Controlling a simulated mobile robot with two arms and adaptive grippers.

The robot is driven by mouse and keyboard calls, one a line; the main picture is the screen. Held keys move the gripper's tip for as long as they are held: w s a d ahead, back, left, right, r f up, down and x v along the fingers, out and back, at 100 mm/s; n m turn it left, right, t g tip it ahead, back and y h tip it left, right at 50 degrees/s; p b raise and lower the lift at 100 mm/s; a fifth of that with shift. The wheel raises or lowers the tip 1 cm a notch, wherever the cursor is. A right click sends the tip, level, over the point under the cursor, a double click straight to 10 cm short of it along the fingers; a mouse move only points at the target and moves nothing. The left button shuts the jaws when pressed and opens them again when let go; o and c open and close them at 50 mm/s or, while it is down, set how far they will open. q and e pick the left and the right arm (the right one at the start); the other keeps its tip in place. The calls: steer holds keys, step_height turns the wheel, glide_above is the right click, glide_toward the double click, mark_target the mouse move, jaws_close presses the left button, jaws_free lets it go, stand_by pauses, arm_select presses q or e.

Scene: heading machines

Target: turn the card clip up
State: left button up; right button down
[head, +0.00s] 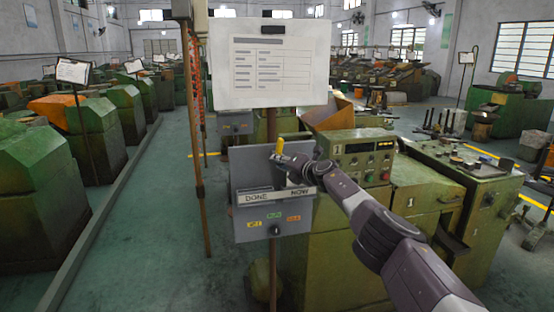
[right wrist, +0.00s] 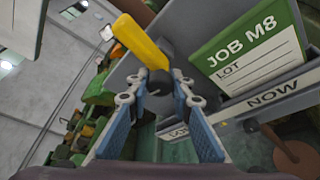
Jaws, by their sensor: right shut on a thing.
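The card clip shows as a yellow bar (head: 280,146) at the top of the grey card holder (head: 262,222) in the head view. In the right wrist view the yellow clip (right wrist: 138,40) slants up and left from between my fingertips. My right gripper (head: 284,163) reaches in from the right. In the right wrist view its fingertips (right wrist: 159,76) are shut on the clip's lower end, partly hiding it. A green "JOB M8" card (right wrist: 248,48) stands in the slot marked NOW (right wrist: 274,97), right of the fingers. My left gripper is not in view.
A white notice board (head: 270,65) stands above the holder. A green machine with a control panel (head: 358,160) stands close behind and right of it, beside my arm. A post (head: 197,130) rises at left. The floor aisle (head: 150,215) at left is clear.

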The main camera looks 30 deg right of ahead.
steer(key=shift+r+n+h+p, duration=0.15)
steer(key=shift+n+h+p, duration=0.15)
steer(key=shift+n+p, duration=0.25)
steer(key=shift+d, duration=0.1)
steer(key=c, duration=1.7)
jaws_free()
step_height(320, 180, up, 10)
steer(key=shift+r, duration=0.1)
steer(key=shift+d, duration=0.1)
